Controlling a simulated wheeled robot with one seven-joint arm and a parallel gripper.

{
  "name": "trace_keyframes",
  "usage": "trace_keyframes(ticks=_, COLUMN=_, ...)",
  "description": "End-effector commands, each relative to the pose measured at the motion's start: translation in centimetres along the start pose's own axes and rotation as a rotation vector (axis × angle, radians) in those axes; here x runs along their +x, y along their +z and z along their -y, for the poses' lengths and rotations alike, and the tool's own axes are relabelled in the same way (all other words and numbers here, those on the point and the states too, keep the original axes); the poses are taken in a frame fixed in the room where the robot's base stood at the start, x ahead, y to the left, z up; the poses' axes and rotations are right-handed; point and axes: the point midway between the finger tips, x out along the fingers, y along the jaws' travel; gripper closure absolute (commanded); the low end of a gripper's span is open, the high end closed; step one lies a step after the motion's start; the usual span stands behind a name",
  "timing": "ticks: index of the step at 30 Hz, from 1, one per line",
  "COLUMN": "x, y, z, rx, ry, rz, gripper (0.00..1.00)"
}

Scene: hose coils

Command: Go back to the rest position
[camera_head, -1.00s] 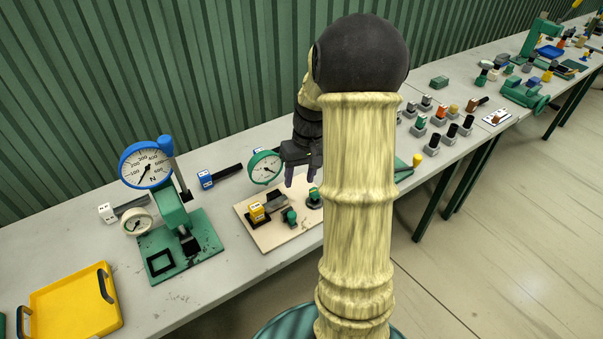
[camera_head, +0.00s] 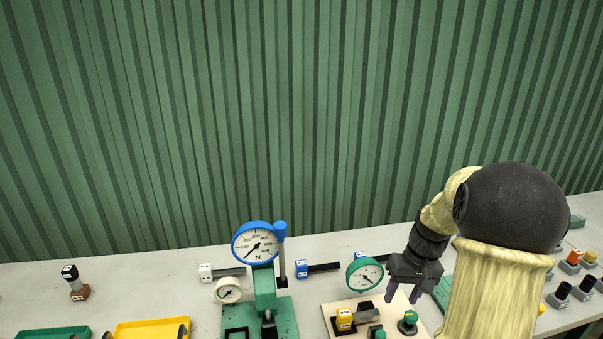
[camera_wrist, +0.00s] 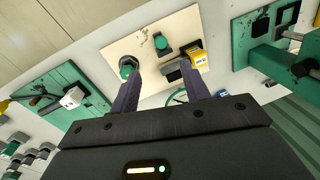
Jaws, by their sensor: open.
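My gripper (camera_head: 403,294) hangs from my arm at the right of the head view, above the beige board (camera_head: 331,312). In the wrist view my gripper (camera_wrist: 172,82) shows two purple fingers spread apart with nothing between them. The beige board (camera_wrist: 150,50) lies beyond the fingertips there. It carries a green knob (camera_wrist: 128,66), a small green part (camera_wrist: 161,42) and a yellow block (camera_wrist: 196,57). The knob also shows in the head view (camera_head: 409,319), just below the fingers.
A green press with a blue-rimmed gauge (camera_head: 255,243) stands left of the board. A green-rimmed gauge (camera_head: 364,275) is close left of my gripper. Yellow (camera_head: 150,329) and green (camera_head: 50,333) trays lie at the left. A ribbed green wall (camera_head: 250,120) rises behind the bench.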

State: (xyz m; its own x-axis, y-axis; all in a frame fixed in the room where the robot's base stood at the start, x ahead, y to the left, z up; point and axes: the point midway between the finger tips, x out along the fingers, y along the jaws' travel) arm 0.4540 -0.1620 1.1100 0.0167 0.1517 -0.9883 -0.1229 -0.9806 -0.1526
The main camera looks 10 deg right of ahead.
Motion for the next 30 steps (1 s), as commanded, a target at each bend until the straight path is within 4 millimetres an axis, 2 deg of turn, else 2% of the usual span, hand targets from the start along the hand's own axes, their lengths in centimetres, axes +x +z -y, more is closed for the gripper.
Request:
trace_keyframes(ticks=5, x=0.3, y=1.6, z=3.7, rx=-0.031, ry=0.049, rz=-0.023, gripper=0.54)
trace_keyframes(ticks=9, x=0.8, y=4.7, z=8.0, rx=-0.067, ry=0.104, rz=-0.075, gripper=0.54)
trace_keyframes(ticks=15, x=1.6, y=9.9, z=12.8, rx=-0.121, ry=0.141, rz=-0.172, gripper=0.54)
trace_keyframes(ticks=18, x=2.0, y=11.8, z=14.1, rx=-0.137, ry=0.140, rz=-0.206, gripper=0.54)
trace_keyframes(ticks=21, x=2.1, y=12.6, z=14.5, rx=-0.143, ry=0.138, rz=-0.223, gripper=0.54)
trace_keyframes(ticks=30, x=2.2, y=12.6, z=14.5, rx=-0.141, ry=0.138, rz=-0.224, gripper=0.54)
